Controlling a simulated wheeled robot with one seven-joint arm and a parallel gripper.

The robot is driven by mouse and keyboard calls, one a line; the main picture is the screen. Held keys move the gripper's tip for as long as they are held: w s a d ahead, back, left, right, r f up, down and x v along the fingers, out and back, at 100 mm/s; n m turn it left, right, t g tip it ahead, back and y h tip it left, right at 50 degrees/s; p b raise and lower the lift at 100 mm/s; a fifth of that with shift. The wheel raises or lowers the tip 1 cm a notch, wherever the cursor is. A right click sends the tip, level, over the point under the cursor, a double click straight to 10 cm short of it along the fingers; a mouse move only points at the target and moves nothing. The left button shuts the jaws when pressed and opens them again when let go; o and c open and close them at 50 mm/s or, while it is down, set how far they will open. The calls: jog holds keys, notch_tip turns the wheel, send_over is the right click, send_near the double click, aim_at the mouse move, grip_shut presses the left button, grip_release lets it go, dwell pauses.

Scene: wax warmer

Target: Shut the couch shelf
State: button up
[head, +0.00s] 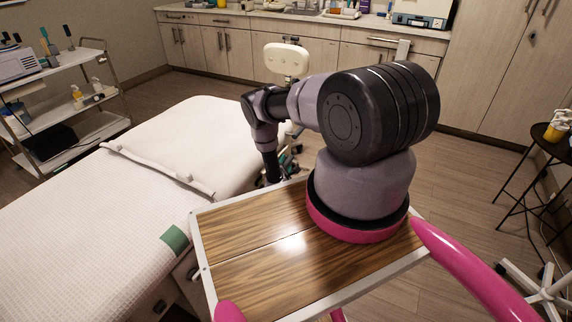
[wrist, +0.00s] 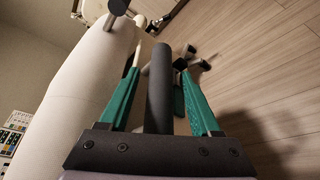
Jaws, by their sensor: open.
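The couch (head: 95,190) is long and white-covered and fills the left of the head view. It also runs along the left of the wrist view (wrist: 85,85). Under its near edge, beside my tray, a grey part (head: 182,272) shows in shadow; I cannot tell whether it is the couch shelf or how far out it is. My gripper (wrist: 160,74) has green fingers spread apart beside the couch. A dark round bar shows between them; I cannot tell whether it is mine. In the head view my gripper is mostly hidden beyond my tray and arm.
A white-backed stool (head: 286,59) stands beyond my arm. A trolley (head: 82,92) stands at far left and a dark side table (head: 521,165) at right. Cabinets (head: 265,48) line the back wall. Wooden floor (head: 465,165) is clear right of my arm.

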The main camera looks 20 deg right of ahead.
jog(key=shift+w+d, duration=0.2)
jog(key=shift+w, duration=0.1)
grip_shut()
dwell(1.3)
